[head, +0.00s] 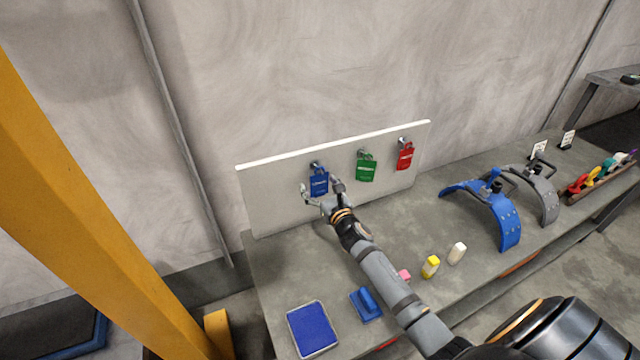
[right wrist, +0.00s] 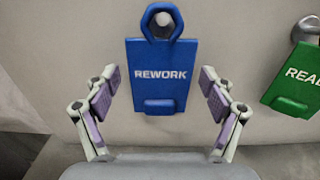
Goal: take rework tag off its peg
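The blue rework tag (head: 319,184) hangs on its peg at the left of the white peg board (head: 270,200). In the right wrist view the tag (right wrist: 161,90) is upright and reads REWORK, its hexagonal loop around the peg (right wrist: 163,19). My right gripper (head: 322,193) is in front of the tag. In the right wrist view the gripper (right wrist: 158,85) is open, one finger on each side of the tag, and holds nothing. My left gripper is not in view.
A green tag (head: 366,168) and a red tag (head: 405,157) hang farther right on the board. The grey table (head: 420,215) holds a blue pad (head: 312,330), a blue block (head: 366,304), small bottles and curved blue and grey pieces. A yellow post (head: 80,200) stands at left.

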